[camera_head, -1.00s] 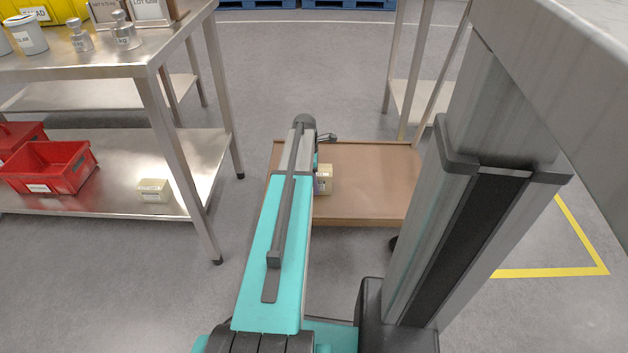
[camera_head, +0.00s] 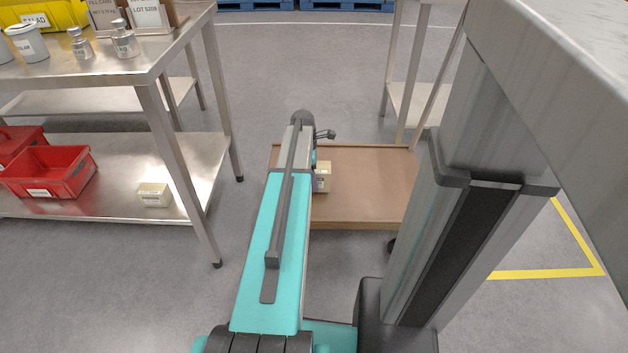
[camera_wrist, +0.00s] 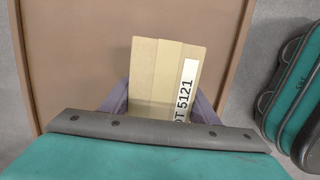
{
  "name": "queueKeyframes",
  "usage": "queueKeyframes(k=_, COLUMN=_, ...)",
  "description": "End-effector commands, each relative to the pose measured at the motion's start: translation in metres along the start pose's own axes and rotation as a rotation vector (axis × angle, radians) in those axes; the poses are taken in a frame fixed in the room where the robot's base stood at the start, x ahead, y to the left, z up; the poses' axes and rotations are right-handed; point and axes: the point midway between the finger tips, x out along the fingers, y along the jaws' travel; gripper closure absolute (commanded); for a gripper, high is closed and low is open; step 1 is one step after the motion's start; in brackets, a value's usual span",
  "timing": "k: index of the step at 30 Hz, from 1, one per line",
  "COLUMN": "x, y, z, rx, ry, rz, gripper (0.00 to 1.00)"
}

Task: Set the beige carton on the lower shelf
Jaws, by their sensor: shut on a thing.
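A beige carton (camera_wrist: 160,75) with a white label reading 5121 sits between the two purple-grey fingers of my gripper (camera_wrist: 161,104) in the wrist view. The gripper is shut on it. The carton (camera_head: 323,176) also shows in the head view, partly hidden behind my arm, over the brown cart top (camera_head: 365,185). I cannot tell whether it touches the cart. The lower shelf (camera_head: 110,160) of the steel table is at the left. A similar small beige carton (camera_head: 154,194) lies near its front right.
A red bin (camera_head: 48,172) stands on the lower shelf, with another red bin (camera_head: 18,140) behind it. The table's front leg (camera_head: 180,175) stands between the shelf and my arm. Jars, weights and cards fill the upper top. Another steel rack (camera_head: 410,95) is behind the cart.

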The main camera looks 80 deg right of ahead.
Motion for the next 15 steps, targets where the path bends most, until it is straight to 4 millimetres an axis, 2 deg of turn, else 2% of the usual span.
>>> queueKeyframes(k=1, x=-0.007, y=-0.003, z=0.001, rx=0.000, ry=0.000, rz=0.000, gripper=0.87)
queueKeyframes(k=15, x=-0.011, y=-0.061, z=0.001, rx=0.000, ry=0.000, rz=-0.001, gripper=0.87)
